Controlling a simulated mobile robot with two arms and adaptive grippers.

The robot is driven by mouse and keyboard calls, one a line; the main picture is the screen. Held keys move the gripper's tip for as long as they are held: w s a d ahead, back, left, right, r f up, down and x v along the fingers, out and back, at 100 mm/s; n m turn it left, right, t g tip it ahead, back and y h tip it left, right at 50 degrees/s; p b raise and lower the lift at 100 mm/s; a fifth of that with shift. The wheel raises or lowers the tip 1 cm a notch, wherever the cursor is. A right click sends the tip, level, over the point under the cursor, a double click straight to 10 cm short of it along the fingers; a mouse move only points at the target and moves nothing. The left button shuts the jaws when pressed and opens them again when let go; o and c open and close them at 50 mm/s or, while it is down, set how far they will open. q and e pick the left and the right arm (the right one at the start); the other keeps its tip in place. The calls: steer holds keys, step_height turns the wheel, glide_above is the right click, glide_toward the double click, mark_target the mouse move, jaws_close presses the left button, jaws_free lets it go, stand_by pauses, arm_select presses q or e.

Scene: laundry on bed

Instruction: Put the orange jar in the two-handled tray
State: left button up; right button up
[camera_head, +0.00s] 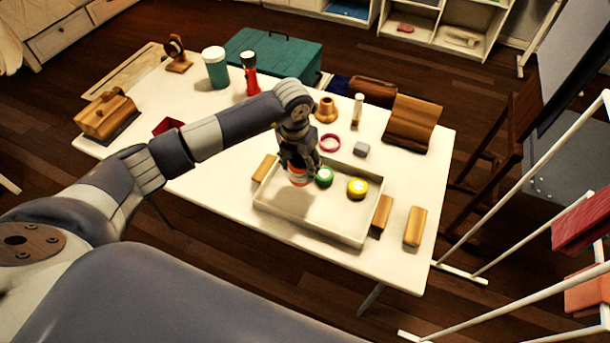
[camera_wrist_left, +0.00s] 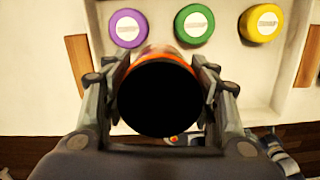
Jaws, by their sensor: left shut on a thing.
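An orange jar (camera_head: 298,175) is held in my left gripper (camera_head: 298,163), over the left part of the white two-handled tray (camera_head: 304,226). In the left wrist view the jar (camera_wrist_left: 160,95) sits between the two fingers of the gripper (camera_wrist_left: 160,85), its dark round end facing the camera. The tray has a wooden handle (camera_head: 382,214) at its right end and another (camera_head: 264,168) at its left end. I cannot tell whether the jar touches the tray floor. My right gripper is not in view.
A green-lidded jar (camera_head: 324,177) and a yellow-lidded jar (camera_head: 357,188) stand in the tray. A purple-lidded jar (camera_wrist_left: 127,28) shows in the left wrist view. A wooden block (camera_head: 415,226) lies right of the tray.

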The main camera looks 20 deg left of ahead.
mark_target(298, 157)
arm_select(q)
step_height(298, 157, down, 4)
steer(key=shift+f+p, duration=0.25)
steer(key=shift+p, duration=0.15)
steer(key=shift+f, duration=0.3)
steer(key=o, duration=1.2)
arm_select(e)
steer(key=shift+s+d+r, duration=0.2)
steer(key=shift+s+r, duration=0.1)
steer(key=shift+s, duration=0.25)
arm_select(q)
steer(key=shift+r, duration=0.6)
steer(key=r+b, duration=0.1)
steer(key=r, duration=0.2)
steer(key=s+r, duration=0.1)
steer(key=r, duration=0.3)
steer(key=r+b, duration=0.1)
steer(key=r, duration=0.3)
steer(key=shift+s+b, duration=0.25)
steer(key=shift+b, duration=0.05)
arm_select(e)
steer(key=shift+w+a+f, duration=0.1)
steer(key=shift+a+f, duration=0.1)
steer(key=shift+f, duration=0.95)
